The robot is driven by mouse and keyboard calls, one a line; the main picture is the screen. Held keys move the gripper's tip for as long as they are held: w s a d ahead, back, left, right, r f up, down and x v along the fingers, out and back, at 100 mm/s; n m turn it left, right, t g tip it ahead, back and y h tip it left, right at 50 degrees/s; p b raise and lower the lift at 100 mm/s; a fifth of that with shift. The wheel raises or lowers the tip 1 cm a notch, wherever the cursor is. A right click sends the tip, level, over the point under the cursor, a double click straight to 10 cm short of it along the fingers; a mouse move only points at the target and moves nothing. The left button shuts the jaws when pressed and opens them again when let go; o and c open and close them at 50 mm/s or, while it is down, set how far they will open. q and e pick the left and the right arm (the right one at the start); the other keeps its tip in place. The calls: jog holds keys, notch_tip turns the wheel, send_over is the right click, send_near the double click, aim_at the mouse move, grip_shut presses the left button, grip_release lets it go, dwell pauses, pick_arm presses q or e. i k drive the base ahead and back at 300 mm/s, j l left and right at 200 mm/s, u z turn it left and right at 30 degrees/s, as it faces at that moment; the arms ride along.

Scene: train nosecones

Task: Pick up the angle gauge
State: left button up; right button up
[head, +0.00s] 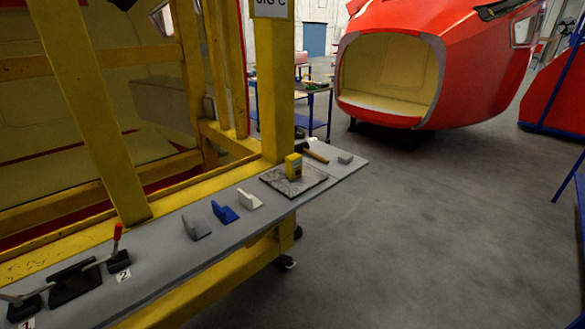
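A small yellow box-shaped device with a dark face, which looks like the angle gauge (293,166), stands upright on a grey speckled plate (312,184). The plate lies on the grey shelf (245,223) along the yellow frame, right of the yellow post. The marks on the device are too small to read. Neither of my grippers is in view.
Grey (196,227), blue (225,213) and white (250,199) angled blocks stand left of the plate. A hammer (316,156) and a small grey block (345,158) lie beyond it. A red-handled clamp (117,250) is at left. The floor (420,230) at right is clear.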

aim_at(294, 162)
jog(key=i+l+u, duration=0.55)
jog(key=l, duration=0.35)
jog(key=i+l+u, duration=0.35)
jog(key=l, duration=0.4)
jog(key=i+l+u, duration=0.2)
jog(key=l, duration=0.2)
jog(key=i+l+u, duration=0.2)
jog(key=l, duration=0.2)
jog(key=l+u, duration=0.15)
jog(key=l, duration=0.25)
jog(key=k, duration=0.35)
